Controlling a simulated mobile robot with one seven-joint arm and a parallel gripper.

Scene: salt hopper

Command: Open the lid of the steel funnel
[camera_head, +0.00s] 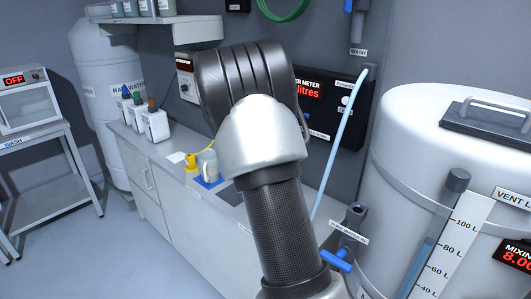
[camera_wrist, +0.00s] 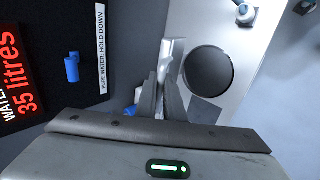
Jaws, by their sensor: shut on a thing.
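I cannot make out the steel funnel or its lid for certain in either view. My gripper (camera_wrist: 160,88) shows in the wrist view with its fingers close together. They are shut on a narrow pale thing (camera_wrist: 169,58), which sticks out past the fingertips and which I cannot identify. Beside it, a dark round shape (camera_wrist: 207,72) sits in a light grey surface, apart from the fingers. In the head view my arm covers the middle, and the gripper is hidden behind it.
A white tank (camera_head: 420,130) with a dark handled hatch (camera_head: 490,122) stands at the right. A pale blue hose (camera_head: 340,135) hangs before the meter panel (camera_head: 345,115). A counter (camera_head: 165,195) holds bottles and a jug (camera_head: 208,166). Floor at the left is clear.

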